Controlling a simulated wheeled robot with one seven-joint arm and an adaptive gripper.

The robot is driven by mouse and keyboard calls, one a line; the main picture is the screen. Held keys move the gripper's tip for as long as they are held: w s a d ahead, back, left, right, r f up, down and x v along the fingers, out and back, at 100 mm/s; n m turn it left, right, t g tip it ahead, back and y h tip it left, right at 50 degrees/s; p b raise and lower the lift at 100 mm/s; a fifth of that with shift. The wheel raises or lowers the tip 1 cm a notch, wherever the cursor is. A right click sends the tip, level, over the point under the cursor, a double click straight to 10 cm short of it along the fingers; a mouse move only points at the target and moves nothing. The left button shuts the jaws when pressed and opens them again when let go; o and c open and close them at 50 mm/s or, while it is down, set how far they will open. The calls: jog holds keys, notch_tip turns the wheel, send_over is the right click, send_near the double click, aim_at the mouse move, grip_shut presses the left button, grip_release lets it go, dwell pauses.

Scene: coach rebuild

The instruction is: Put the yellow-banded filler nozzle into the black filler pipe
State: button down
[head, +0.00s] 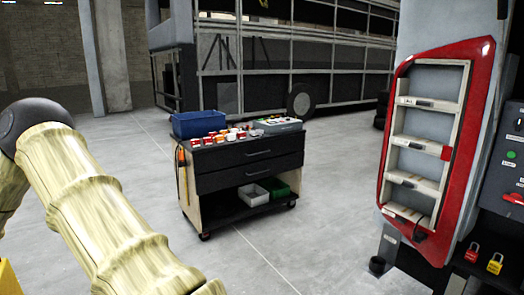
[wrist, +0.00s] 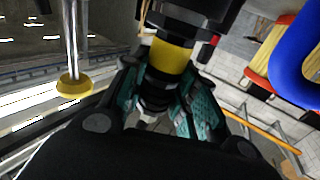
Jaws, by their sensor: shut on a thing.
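The yellow-banded filler nozzle (wrist: 172,57) is in my gripper (wrist: 163,88) in the wrist view. Both teal finger pads are closed around its dark lower body, and the yellow band shows just beyond them. A wider black part (wrist: 205,14) sits at the top edge beyond the band. I cannot tell whether it belongs to the nozzle or is the filler pipe. In the head view my gripper is out of frame.
A dark tool cart (head: 250,158) carries a blue bin (head: 200,124) and several small items. A red-framed panel (head: 465,130) stands at the right, with padlocks (head: 494,263) near it. The wrist view shows a yellow-ended rod (wrist: 74,86) and a blue curved part (wrist: 292,75). Open floor surrounds the cart.

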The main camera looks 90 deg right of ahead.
jog(key=shift+r+p, duration=0.8)
jog(key=shift+r, duration=1.15)
